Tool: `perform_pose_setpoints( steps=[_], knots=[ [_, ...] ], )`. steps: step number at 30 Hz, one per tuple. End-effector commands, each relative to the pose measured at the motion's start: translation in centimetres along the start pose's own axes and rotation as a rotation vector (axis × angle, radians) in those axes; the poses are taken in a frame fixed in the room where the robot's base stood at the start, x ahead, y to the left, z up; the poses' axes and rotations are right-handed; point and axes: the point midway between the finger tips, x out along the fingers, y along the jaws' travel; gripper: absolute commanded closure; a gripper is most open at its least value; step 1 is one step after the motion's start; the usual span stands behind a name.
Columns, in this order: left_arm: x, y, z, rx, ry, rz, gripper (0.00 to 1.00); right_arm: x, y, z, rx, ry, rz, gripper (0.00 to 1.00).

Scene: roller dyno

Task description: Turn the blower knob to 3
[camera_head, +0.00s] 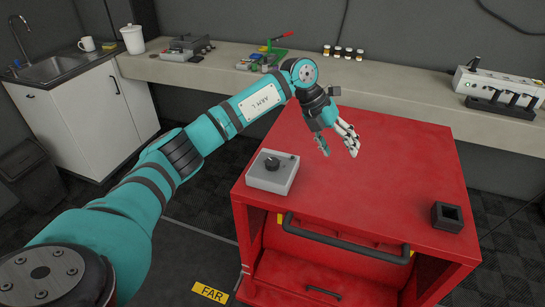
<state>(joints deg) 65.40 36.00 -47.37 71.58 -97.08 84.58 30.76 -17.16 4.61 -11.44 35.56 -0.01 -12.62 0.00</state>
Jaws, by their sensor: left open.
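A small grey box (279,183) with a round black knob (272,164) on its top sits at the left front part of the red cart's top (375,190). I take this knob to be the blower knob; its setting cannot be read at this size. My left gripper (338,154) is open and empty over the cart top, to the right of and beyond the grey box, apart from it. My right gripper is not in view.
A black square holder (447,217) sits at the cart's right front. A black handle bar (340,240) crosses the cart's front. Behind, a long bench (400,95) carries several items. Most of the red top is clear.

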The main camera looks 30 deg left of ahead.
Motion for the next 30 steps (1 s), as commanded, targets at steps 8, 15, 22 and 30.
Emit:
perform_pose_setpoints(
  steps=[8, 15, 22, 30],
  knots=[
    [-13.3, 10.9, 0.3, -0.260, 0.066, 0.497, 0.37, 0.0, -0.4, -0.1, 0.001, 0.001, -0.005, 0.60],
    [-13.8, 12.8, -0.4, -0.307, 0.084, 0.554, 0.37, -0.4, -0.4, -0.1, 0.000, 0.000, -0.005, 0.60],
    [-9.9, 15.0, -1.2, -0.304, 0.086, 0.551, 0.37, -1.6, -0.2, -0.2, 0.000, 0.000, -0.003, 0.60],
    [-4.8, 17.8, -2.1, -0.301, 0.085, 0.549, 0.37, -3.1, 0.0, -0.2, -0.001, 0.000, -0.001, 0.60]
  ],
)
